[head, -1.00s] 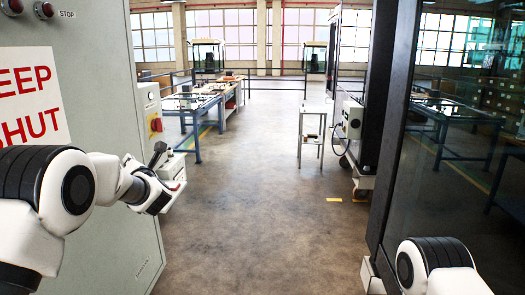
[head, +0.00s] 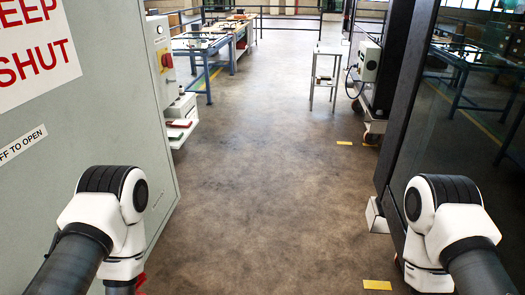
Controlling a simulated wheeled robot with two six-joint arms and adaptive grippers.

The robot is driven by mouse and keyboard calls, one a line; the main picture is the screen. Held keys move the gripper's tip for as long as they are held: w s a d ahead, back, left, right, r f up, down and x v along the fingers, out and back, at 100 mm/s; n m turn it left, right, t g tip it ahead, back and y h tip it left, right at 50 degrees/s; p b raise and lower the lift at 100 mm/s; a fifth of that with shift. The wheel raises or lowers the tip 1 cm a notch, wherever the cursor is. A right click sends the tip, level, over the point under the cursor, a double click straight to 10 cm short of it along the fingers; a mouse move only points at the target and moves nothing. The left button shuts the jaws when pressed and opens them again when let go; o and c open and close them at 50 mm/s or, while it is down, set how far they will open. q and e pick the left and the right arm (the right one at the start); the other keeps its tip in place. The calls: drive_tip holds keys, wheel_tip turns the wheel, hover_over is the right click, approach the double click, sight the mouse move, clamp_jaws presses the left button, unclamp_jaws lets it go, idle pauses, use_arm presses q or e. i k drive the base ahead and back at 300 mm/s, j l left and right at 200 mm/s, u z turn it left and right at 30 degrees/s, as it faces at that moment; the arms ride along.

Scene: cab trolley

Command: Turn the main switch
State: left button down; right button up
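A red rotary switch on a yellow plate (head: 166,60), which looks like the main switch, is on the front of a pale box beyond the grey cabinet's edge, at the upper left of the head view. Nothing touches it. Only the links of my two arms show, low at the left and right. Both of my grippers are out of the picture, so their fingers are hidden.
The grey cabinet door (head: 95,110) with red lettering fills the left. A dark glass-panelled frame (head: 405,100) stands at the right. A small white stand (head: 326,66) and a blue workbench (head: 200,45) are further back. The floor (head: 260,190) between is clear.

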sight(166, 61)
drive_tip(key=i+l+u, duration=0.1)
drive_tip(key=i, duration=0.35)
drive_tip(key=i+l+u, duration=0.1)
drive_tip(key=i+l, duration=0.15)
drive_tip(key=i, duration=0.2)
drive_tip(key=i+l+u, duration=0.1)
drive_tip(key=i, duration=0.3)
drive_tip(key=l, duration=0.1)
